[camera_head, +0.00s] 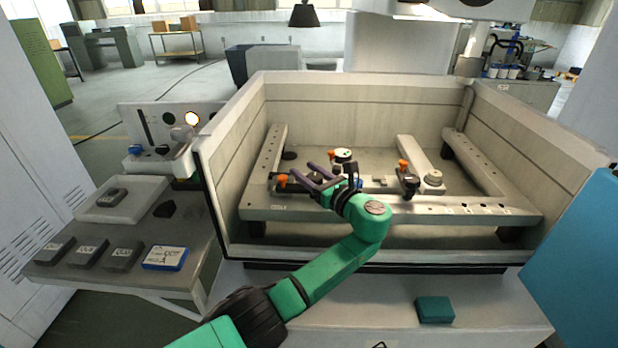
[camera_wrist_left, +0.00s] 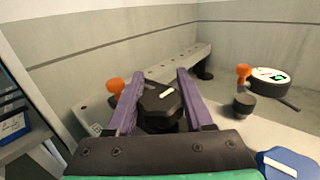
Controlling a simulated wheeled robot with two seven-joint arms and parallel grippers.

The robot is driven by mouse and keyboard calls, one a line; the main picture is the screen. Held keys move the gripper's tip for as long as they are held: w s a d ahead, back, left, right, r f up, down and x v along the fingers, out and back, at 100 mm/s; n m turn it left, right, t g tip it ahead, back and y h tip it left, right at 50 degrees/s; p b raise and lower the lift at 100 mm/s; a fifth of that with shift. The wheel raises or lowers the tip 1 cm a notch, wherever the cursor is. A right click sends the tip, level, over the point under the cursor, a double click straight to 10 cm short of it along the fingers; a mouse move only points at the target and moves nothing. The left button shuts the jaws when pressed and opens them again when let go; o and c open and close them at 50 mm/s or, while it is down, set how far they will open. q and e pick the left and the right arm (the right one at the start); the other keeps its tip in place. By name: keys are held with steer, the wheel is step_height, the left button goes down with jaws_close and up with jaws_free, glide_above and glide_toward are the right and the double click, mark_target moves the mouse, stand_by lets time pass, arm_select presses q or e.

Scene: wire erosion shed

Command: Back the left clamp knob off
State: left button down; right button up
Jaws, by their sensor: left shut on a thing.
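The left clamp knob (camera_wrist_left: 160,103) is black and faceted, with a white mark on top. In the left wrist view it sits between the two purple fingers of my left gripper (camera_wrist_left: 158,84), which are shut on it. In the head view my left gripper (camera_head: 304,172) reaches over the front rail of the work frame (camera_head: 460,207), and its fingers largely hide the knob. An orange-tipped part (camera_head: 283,180) stands just left of the fingers; it also shows in the wrist view (camera_wrist_left: 115,87). My right gripper is not in view.
A second black knob (camera_head: 410,181) with an orange-tipped part (camera_head: 403,164) stands to the right. A round dial (camera_head: 343,155) lies behind my gripper. Tank walls (camera_head: 232,150) enclose the frame. A side table (camera_head: 200,262) holds several small blocks. A teal block (camera_head: 435,310) lies in front.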

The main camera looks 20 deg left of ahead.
arm_select(q)
steer(key=shift+s+a+n+g, duration=0.1)
steer(key=shift+n+g, duration=0.2)
steer(key=shift+g, duration=0.1)
steer(key=shift+c, duration=1.4)
jaws_free()
